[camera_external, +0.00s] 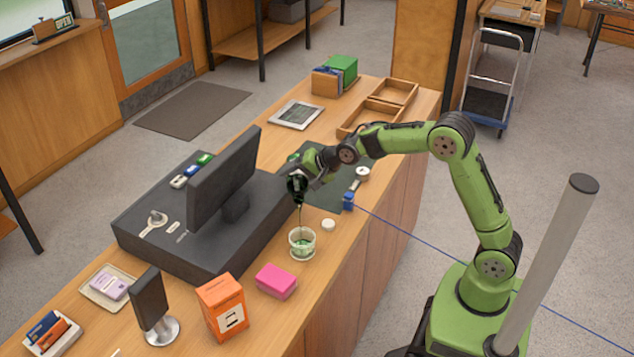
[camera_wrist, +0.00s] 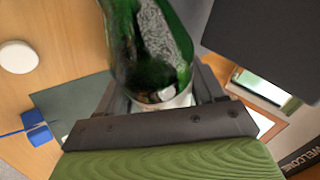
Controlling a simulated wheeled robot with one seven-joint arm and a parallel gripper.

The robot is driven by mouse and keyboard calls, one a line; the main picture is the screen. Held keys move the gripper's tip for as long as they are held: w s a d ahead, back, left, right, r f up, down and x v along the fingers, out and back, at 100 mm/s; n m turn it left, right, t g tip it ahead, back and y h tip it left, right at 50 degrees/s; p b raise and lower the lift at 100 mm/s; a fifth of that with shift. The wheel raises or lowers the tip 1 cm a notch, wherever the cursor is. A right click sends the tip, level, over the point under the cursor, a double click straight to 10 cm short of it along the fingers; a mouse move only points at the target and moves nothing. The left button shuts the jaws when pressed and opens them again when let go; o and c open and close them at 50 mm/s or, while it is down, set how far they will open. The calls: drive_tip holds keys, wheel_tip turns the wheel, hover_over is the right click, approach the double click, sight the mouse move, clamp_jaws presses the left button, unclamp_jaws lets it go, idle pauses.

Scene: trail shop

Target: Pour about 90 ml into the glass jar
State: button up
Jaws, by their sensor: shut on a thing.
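My gripper (camera_external: 304,182) is shut on a dark green bottle (camera_external: 297,187) above the counter. The bottle is tilted with its mouth down, and a thin stream falls from it into the glass jar (camera_external: 302,240). The jar stands upright on the counter, below the bottle and apart from it. Some greenish liquid shows in the jar; its exact level is too small to read. In the wrist view the green glass bottle (camera_wrist: 152,45) sits between my fingers, with liquid inside; its mouth and the jar are out of sight there.
A white round lid (camera_external: 328,224) lies right of the jar, and a pink block (camera_external: 276,281) stands in front. The monitor (camera_external: 225,180) on its dark base is close on the left. A blue item (camera_external: 348,201) is by the counter's right edge, near a dark mat (camera_external: 325,194).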

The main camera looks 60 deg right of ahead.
drive_tip(key=shift+w+d, duration=0.1)
drive_tip(key=shift+d, duration=0.15)
drive_tip(key=shift+d+b, duration=0.15)
drive_tip(key=shift+b, duration=0.15)
drive_tip(key=shift+f+h+b, duration=0.35)
drive_tip(key=shift+h+b, duration=0.05)
drive_tip(key=shift+b, duration=0.45)
idle(0.3)
